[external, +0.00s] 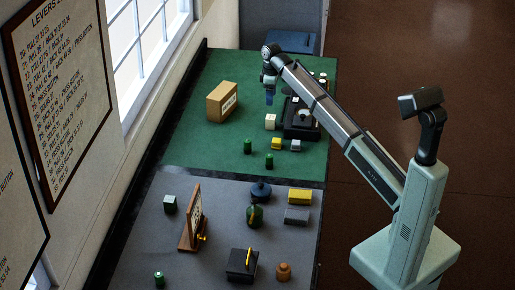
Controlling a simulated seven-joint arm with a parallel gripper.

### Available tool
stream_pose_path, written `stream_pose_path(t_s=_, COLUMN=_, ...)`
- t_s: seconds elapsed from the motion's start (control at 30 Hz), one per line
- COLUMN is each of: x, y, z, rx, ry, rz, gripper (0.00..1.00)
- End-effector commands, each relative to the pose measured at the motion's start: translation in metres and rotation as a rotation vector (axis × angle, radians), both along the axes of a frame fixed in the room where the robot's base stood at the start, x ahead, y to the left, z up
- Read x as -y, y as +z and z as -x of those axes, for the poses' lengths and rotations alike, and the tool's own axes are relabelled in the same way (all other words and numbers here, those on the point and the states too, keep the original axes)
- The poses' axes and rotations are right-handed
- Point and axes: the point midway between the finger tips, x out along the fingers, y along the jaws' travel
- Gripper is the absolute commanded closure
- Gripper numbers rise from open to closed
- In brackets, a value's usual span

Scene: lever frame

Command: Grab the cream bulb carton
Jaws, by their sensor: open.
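A small cream carton (270,121), which looks like the bulb carton, stands on the green mat (190,143). It is just left of a black device and apart from the things around it. My gripper (269,97) hangs pointing down above the mat, up-picture from the carton and apart from it. My gripper is open, though its fingers are small and dark in this view. I see nothing held in it. Any print on the carton is too small to read.
A larger tan box (222,101) stands left of my gripper. The black device (301,117) is close on the carton's right. Green cylinders (248,146), a yellow block (276,144) and a grey block (295,145) stand below it. The mat's lower left is clear.

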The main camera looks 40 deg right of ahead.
Motion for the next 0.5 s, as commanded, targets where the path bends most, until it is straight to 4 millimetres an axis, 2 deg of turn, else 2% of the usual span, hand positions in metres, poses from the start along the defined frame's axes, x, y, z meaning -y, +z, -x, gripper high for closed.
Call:
stream_pose_path(t_s=0.27, x=0.000, y=-0.018, z=0.001, rx=-0.001, ry=-0.021, rz=0.000, gripper=0.28)
stream_pose_path(t_s=0.5, x=0.001, y=-0.058, z=0.002, rx=-0.001, ry=-0.020, rz=0.000, gripper=0.28)
